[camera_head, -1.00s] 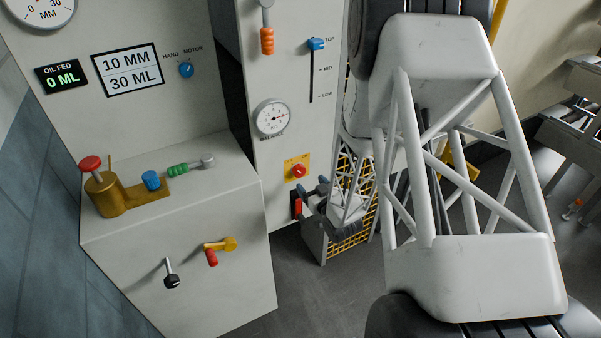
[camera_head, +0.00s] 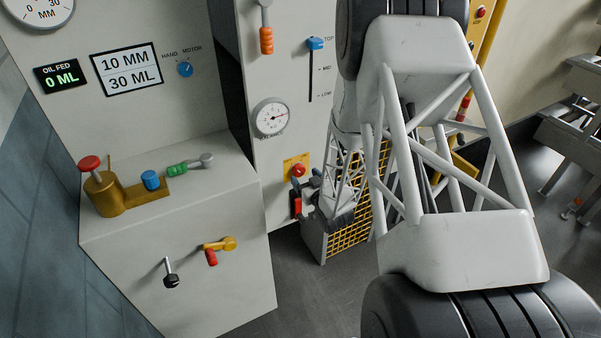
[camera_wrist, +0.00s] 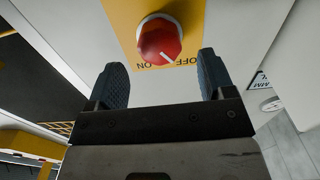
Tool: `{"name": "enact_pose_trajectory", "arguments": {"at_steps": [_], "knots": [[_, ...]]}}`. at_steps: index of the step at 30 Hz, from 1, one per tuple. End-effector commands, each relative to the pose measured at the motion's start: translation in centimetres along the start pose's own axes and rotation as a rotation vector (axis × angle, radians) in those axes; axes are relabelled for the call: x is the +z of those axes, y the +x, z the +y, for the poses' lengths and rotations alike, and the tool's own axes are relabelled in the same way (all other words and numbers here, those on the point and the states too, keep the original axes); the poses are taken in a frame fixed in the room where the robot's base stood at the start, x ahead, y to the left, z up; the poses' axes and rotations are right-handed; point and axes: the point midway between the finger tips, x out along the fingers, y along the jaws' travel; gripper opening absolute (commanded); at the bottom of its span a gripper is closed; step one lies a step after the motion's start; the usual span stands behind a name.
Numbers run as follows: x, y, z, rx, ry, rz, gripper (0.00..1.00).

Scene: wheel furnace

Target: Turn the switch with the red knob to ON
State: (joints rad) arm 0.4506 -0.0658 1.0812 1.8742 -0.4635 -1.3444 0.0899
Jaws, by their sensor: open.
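The switch's red knob (camera_head: 298,170) sits on a yellow plate (camera_head: 288,164) on the grey cabinet. In the wrist view the red knob (camera_wrist: 160,40) is at top centre, its white mark pointing to the lower right, toward the upside-down OFF label; ON is to the left of OFF. My gripper (camera_wrist: 161,78) is open and empty, its two dark fingers apart just below the knob in the picture, on either side of its line. In the head view my gripper (camera_head: 308,184) is small and close to the plate; whether it touches the knob cannot be told.
A red part (camera_head: 296,207) is on the cabinet below the plate. A blue slider (camera_head: 316,43) and a round gauge (camera_head: 271,117) are above. The left bench (camera_head: 200,200) carries a brass fitting and handles. A yellow mesh (camera_head: 352,225) stands behind my arm.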

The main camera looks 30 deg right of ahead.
Motion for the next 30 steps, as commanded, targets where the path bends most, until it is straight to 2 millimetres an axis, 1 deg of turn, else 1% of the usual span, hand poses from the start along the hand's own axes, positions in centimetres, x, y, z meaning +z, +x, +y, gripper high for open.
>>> {"name": "enact_pose_trajectory", "arguments": {"at_steps": [3,9,13,21,23,30], "knots": [[0.0,1.5,0.0,0.000,0.000,0.001,0.76],[0.1,3.1,-0.1,-0.001,0.000,0.000,0.76],[0.0,3.5,0.0,0.000,0.000,0.000,0.76],[0.0,3.6,0.0,0.000,0.000,0.000,0.76],[0.0,3.6,0.0,0.000,0.000,0.000,0.68],[0.0,3.6,0.0,0.000,0.000,0.000,0.31]]}}
